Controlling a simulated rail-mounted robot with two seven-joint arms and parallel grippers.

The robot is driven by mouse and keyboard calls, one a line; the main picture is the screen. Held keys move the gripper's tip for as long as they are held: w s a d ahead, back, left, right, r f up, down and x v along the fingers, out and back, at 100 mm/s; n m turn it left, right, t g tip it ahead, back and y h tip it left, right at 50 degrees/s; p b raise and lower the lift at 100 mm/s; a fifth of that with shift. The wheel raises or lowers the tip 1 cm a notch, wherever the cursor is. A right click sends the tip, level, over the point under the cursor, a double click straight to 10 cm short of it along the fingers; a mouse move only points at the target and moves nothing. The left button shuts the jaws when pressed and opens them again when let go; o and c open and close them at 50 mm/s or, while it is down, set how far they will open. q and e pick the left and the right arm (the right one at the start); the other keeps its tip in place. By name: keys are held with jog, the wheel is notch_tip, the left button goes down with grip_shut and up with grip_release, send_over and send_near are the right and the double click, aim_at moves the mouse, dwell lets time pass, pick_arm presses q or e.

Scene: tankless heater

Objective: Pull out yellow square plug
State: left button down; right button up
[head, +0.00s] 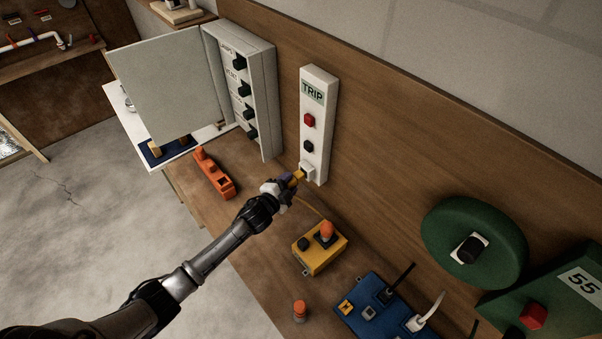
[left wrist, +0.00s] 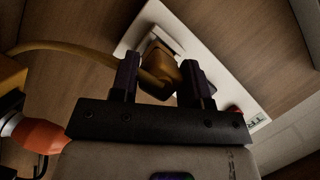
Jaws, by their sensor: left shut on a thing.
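The yellow plug (left wrist: 158,72) sits between the fingers of my left gripper (left wrist: 158,82) in the left wrist view, with its yellow cord running off to the left. The plug lies at a white socket at the lower end of the white TRIP panel (head: 316,120). In the head view a bit of the yellow plug (head: 298,176) shows at the tip of my left gripper (head: 290,184), right by the white socket (head: 308,170). My left gripper is shut on the plug. How deep the plug sits in the socket is hard to tell. My right gripper is not in view.
A yellow box with an orange knob (head: 320,250) stands below the gripper. An orange tool (head: 214,174) lies left of it. An open grey cabinet (head: 243,90) is behind. A blue power box (head: 385,312) and a green wheel (head: 474,245) are at right.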

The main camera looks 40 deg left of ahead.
pick_arm(q)
jog(key=s+p, duration=0.1)
jog(key=s, duration=0.1)
jog(key=s+a, duration=0.1)
jog(key=s, duration=0.1)
jog(key=shift+s+r+p, duration=0.1)
jog(key=shift+s+p, duration=0.15)
jog(key=shift+p, duration=0.15)
dwell(0.4)
